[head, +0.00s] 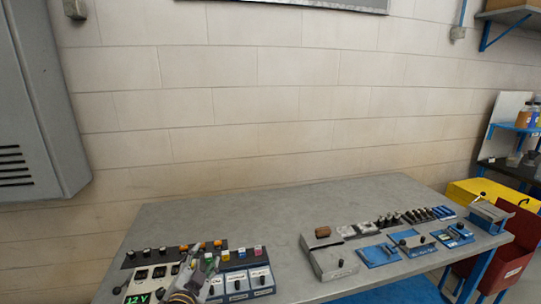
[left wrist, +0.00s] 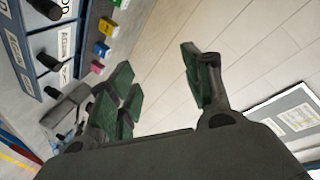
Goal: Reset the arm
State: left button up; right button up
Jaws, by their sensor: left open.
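My left gripper (head: 200,269) is low in the head view, over the left part of the grey workbench (head: 240,208), in front of the panel of switches and knobs. In the left wrist view my left gripper (left wrist: 155,80) is open, its green-padded fingers spread apart with nothing between them. The coloured buttons (left wrist: 101,50) of the panel show beyond the fingers on the left side of that view. Part of the panel is hidden behind the gripper in the head view. My right gripper is in neither view.
A green "12 V" display (head: 138,297) is left of the gripper. Labelled knob modules (head: 237,283) stand just right of it. Blue fixtures (head: 378,254) and a grey box (head: 328,258) are farther right. The bench middle is clear. A grey cabinet (head: 45,110) hangs at left.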

pick_arm(q)
jog(key=s+a+f+n+g, duration=0.3)
jog(key=s+f+n+g, duration=0.3)
jog(key=s+f+g, duration=1.1)
jog(key=s+f+t, duration=0.1)
jog(key=s+f, duration=0.2)
jog(key=f, duration=0.9)
jog(key=s+f+t, duration=0.1)
jog(key=s+f, duration=0.2)
jog(key=f, duration=0.9)
jog(key=s+f+t, duration=0.1)
jog(key=s+f, duration=0.2)
jog(key=f, duration=0.9)
jog(key=s+a+f, duration=0.2)
jog(key=s+f, duration=0.7)
jog(key=s, duration=0.1)
jog(key=s+a+f, duration=0.3)
jog(key=s+f, duration=0.6)
jog(key=s, duration=0.2)
jog(key=shift+s+a+f+m+g, duration=0.15)
jog(key=shift+s+f+m+g, duration=0.15)
jog(key=shift+f+g, duration=0.1)
jog(key=shift+c, duration=0.4)
